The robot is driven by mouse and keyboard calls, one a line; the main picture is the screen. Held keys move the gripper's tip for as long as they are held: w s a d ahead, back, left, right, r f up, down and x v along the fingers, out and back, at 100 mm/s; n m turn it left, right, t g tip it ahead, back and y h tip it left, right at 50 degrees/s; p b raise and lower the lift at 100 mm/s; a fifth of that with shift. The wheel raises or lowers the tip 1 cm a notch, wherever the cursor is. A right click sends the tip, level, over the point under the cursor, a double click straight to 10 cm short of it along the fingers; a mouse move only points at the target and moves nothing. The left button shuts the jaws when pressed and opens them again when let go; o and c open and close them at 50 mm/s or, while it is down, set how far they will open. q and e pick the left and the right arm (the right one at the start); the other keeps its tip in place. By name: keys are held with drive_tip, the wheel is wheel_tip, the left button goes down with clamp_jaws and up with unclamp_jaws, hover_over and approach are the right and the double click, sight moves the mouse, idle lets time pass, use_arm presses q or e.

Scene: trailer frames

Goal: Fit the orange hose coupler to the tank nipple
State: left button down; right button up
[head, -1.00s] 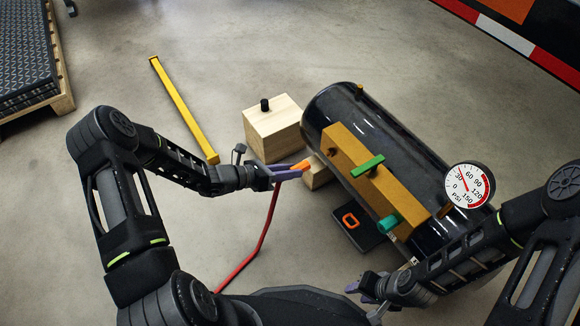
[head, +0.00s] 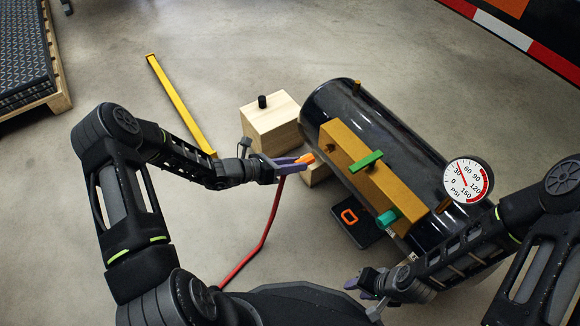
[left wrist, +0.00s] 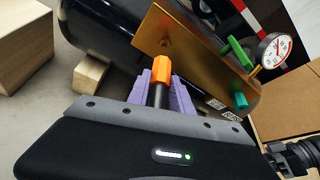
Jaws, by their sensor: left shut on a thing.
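The orange hose coupler (head: 306,158) is held between the purple fingers of my left gripper (head: 300,161), its orange end pointing at the tank side. In the left wrist view the coupler (left wrist: 162,68) stands out beyond the fingers, with a black hose part behind it. The black tank (head: 400,135) lies on its side with a brass block (head: 375,178) on it. A small dark round feature, seemingly the nipple (head: 330,149), is at the block's left end; it also shows (left wrist: 166,42) just beyond the coupler, apparently apart. My right gripper (head: 366,297) is empty and open below the tank.
A red hose (head: 268,228) hangs from the left gripper to the floor. A green lever (head: 367,161), teal knob (head: 387,218) and pressure gauge (head: 468,180) are on the tank assembly. A wooden block (head: 270,125) stands left of the tank. A yellow bar (head: 180,105) lies on open floor.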

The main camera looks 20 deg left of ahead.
sight(309, 155)
use_arm(q)
drive_tip(key=shift+w+d+b, duration=0.5)
drive_tip(key=shift+w+d, duration=0.75)
drive_tip(key=shift+w, duration=0.3)
drive_tip(key=shift+w+d, duration=0.1)
drive_tip(key=shift+w+d, duration=0.4)
drive_tip(key=shift+w, duration=0.1)
idle(0.6)
drive_tip(key=shift+w+d+r, duration=0.2)
drive_tip(key=shift+w+d, duration=0.05)
drive_tip(key=shift+w, duration=0.1)
idle(0.7)
drive_tip(key=c, duration=1.1)
unclamp_jaws()
drive_tip(key=shift+f, duration=0.1)
drive_tip(key=shift+o, duration=0.2)
drive_tip(key=shift+s, duration=0.1)
